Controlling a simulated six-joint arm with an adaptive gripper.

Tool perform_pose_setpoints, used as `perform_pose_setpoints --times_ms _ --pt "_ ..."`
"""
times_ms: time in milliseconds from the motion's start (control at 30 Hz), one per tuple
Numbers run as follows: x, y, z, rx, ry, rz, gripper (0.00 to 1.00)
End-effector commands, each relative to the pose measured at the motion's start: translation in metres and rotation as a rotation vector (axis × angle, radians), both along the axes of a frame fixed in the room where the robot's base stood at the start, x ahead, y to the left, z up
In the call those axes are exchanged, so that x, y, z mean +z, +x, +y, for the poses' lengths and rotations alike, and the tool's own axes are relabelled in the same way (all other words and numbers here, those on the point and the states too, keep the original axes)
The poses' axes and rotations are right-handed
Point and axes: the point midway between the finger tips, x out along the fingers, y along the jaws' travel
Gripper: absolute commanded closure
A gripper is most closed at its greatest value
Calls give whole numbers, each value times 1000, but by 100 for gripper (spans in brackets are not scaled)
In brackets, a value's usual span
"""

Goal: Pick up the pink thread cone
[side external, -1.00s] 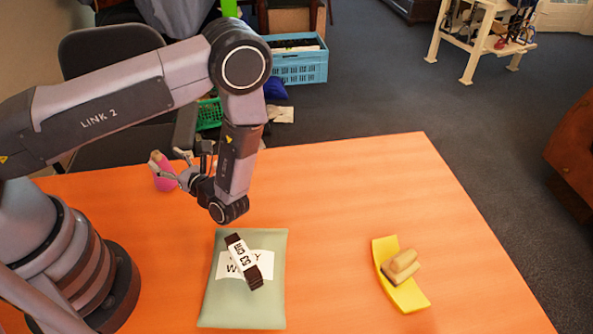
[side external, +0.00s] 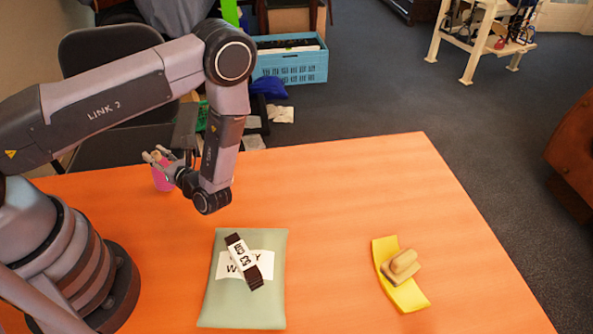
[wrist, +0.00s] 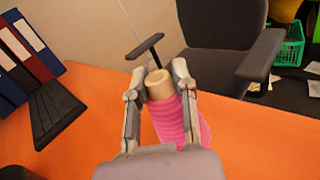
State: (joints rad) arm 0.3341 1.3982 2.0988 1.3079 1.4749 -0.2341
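The pink thread cone (wrist: 184,118) stands on the orange table, with its pale cone tip (wrist: 160,84) showing at the top. In the side view the cone (side external: 163,181) is at the table's far left, partly hidden by my gripper (side external: 158,157). In the wrist view my gripper (wrist: 156,82) is open, with one finger on each side of the cone's upper part. The right finger overlaps the pink thread in the picture. I cannot tell whether either finger touches the cone.
A yellow curved piece (side external: 410,297) holds a tan block (side external: 402,262) at the right. Binders (wrist: 22,50) and a keyboard (wrist: 55,110) show left in the wrist view.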

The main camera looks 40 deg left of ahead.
Motion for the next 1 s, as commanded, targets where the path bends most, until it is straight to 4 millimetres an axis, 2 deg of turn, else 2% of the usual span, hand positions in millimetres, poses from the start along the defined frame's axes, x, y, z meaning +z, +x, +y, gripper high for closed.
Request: perform_pose_setpoints --times_ms 33,133,167,467,633,767,1000 --pt "0 0 0 0 0 0 86" --pt "0 0 0 0 0 0 99" --pt "0 0 0 0 0 0 100" --pt "0 0 0 0 0 0 100" --pt "8 0 0 0 0 -1 100" --pt "27 0 0 0 0 -3 100" --pt "76 0 0 0 0 -3 100"
